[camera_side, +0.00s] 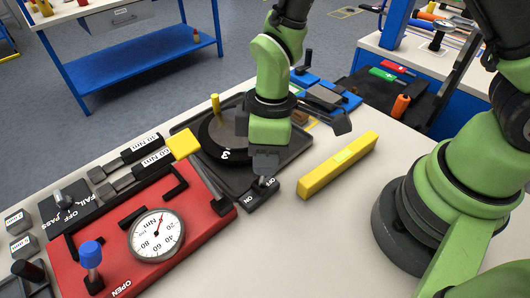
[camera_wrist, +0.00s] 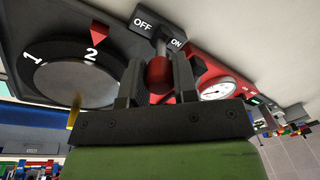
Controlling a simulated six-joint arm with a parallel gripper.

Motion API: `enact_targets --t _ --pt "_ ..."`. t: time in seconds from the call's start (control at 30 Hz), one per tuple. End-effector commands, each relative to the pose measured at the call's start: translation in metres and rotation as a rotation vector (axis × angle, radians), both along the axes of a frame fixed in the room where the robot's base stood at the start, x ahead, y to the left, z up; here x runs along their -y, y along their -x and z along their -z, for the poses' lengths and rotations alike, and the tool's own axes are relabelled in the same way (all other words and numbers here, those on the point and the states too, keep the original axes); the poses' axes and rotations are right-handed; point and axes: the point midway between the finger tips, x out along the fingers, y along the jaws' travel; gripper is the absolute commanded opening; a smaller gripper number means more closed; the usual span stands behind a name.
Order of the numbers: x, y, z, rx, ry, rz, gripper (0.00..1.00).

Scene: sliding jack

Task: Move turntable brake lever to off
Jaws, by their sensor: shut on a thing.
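The turntable brake lever (camera_wrist: 161,47) is a short dark stem with a red ball knob (camera_wrist: 160,72). It rises from a dark plate (camera_side: 262,195) marked OFF and ON, beside the turntable. In the wrist view the stem shows between the two labels; I cannot tell exactly which position it is in. My gripper (camera_side: 266,167) is over the plate, and its fingers hide the knob in the side view. In the wrist view my gripper (camera_wrist: 158,84) is shut on the red knob, one finger on each side. The round turntable (camera_wrist: 75,78) shows a 2 near a red marker.
A red fixture (camera_side: 190,238) with a gauge (camera_side: 156,235) and a blue-capped handle (camera_side: 91,254) lies left of the plate. A yellow bar (camera_side: 338,165) lies to the right. The turntable's yellow peg (camera_side: 215,106) stands behind my gripper. The front table area is clear.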

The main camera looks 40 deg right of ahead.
Motion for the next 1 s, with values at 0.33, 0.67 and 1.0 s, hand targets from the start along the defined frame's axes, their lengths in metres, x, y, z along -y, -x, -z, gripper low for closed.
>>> enact_targets --t 0.33,0.67,1.0 --pt "0.001 0.0 0.0 0.001 0.001 -0.001 0.53" --pt "0.001 -0.001 -0.005 0.001 -0.001 0.0 0.53" --pt "0.009 -0.004 -0.065 0.009 -0.003 0.0 0.53"
